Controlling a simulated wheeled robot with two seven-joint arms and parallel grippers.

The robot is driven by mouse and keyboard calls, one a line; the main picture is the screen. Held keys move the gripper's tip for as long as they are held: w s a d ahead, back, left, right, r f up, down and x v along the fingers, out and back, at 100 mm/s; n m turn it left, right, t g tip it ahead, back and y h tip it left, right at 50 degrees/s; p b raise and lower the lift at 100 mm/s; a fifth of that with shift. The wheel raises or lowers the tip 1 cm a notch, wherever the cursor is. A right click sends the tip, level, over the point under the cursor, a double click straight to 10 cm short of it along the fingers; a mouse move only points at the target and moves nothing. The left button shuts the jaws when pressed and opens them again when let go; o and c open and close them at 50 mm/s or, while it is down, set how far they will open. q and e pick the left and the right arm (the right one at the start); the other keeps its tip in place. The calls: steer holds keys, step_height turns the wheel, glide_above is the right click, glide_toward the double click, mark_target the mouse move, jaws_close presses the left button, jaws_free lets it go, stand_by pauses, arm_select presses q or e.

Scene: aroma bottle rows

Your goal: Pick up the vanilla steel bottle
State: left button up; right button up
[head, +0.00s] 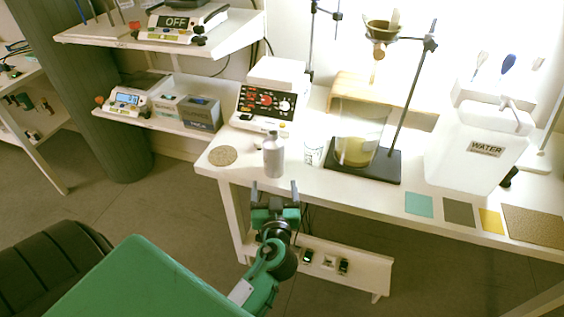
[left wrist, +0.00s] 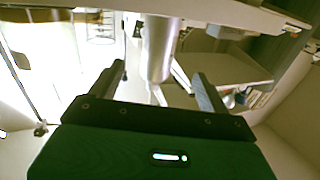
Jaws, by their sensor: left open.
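A grey steel bottle (head: 273,158) with a narrow neck stands upright near the front edge of the white bench. I cannot read any label on it, so its scent does not show. My left gripper (head: 274,187) is open and empty, just in front of the bottle and the bench edge, with its fingers pointing toward it. In the left wrist view the bottle (left wrist: 160,47) appears beyond and between the two spread fingers of the gripper (left wrist: 158,73). The fingers do not appear to touch it. My right gripper is not in view.
A round cork mat (head: 222,155) lies left of the bottle. A small glass (head: 313,152) and a large beaker (head: 357,140) on a black stand base are to its right. A control box (head: 266,104) stands behind.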

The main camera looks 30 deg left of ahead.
mark_target(272, 162)
arm_select(q)
steer(key=shift+y, duration=0.4)
steer(key=p+x, duration=0.1)
steer(key=x, duration=0.2)
steer(key=r+p+x, duration=0.1)
steer(key=x, duration=0.3)
steer(key=shift+w+a+r, duration=0.1)
steer(key=shift+a+r, duration=0.1)
steer(key=shift+r, duration=0.05)
steer(key=shift+w+a+f, duration=0.1)
steer(key=shift+w+a, duration=0.25)
steer(key=shift+w, duration=0.1)
steer(key=shift+w+d+f+p+x, duration=0.1)
steer(key=shift+p+x, duration=0.15)
steer(key=shift+x, duration=0.65)
steer(key=shift+w+d+f+p+x, duration=0.1)
steer(key=shift+p+x, duration=0.1)
steer(key=shift+x, duration=0.65)
steer(key=shift+w+d+f+p+x, duration=0.1)
steer(key=shift+p+x, duration=0.15)
steer(key=shift+x, duration=0.65)
steer(key=shift+s, duration=0.1)
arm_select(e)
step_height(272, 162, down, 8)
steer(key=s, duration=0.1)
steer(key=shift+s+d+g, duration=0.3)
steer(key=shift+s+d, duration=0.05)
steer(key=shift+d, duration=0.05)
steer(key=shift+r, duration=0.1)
